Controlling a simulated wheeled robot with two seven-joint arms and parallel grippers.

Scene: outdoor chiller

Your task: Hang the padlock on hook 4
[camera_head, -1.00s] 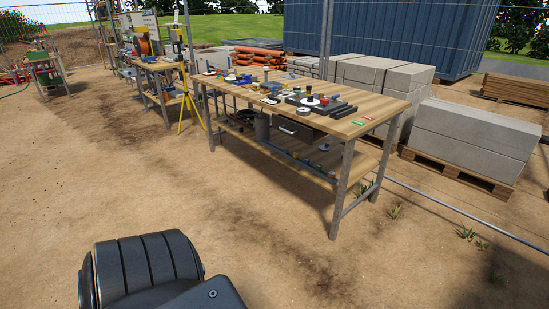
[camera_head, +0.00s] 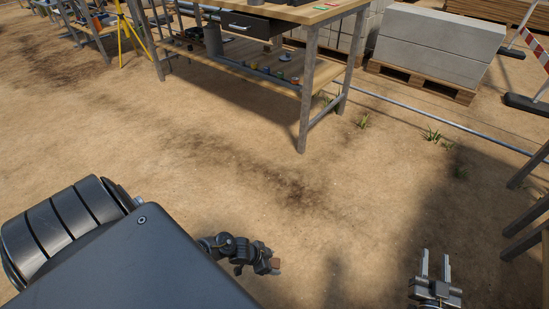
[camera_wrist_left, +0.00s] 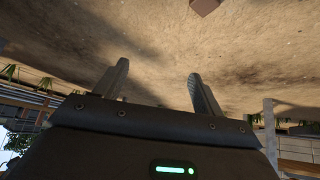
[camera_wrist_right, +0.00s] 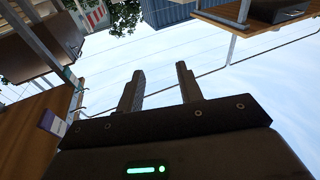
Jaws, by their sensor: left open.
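I cannot make out the padlock or hook 4 in any view now. My left gripper (camera_head: 272,265) is low in the head view, over bare ground. In the left wrist view its fingers (camera_wrist_left: 157,82) stand apart with nothing between them. My right gripper (camera_head: 436,256) is at the lower right of the head view, over shaded ground. Its two fingers are apart, and in the right wrist view the gap between them (camera_wrist_right: 160,78) is empty.
A wooden workbench (camera_head: 318,12) with a lower shelf (camera_head: 225,64) and dark drawer (camera_head: 247,22) stands ahead, its top mostly cut off. Concrete blocks (camera_head: 440,38) sit on a pallet behind it. A red-and-white barrier (camera_head: 535,42) stands right. The ground between is clear.

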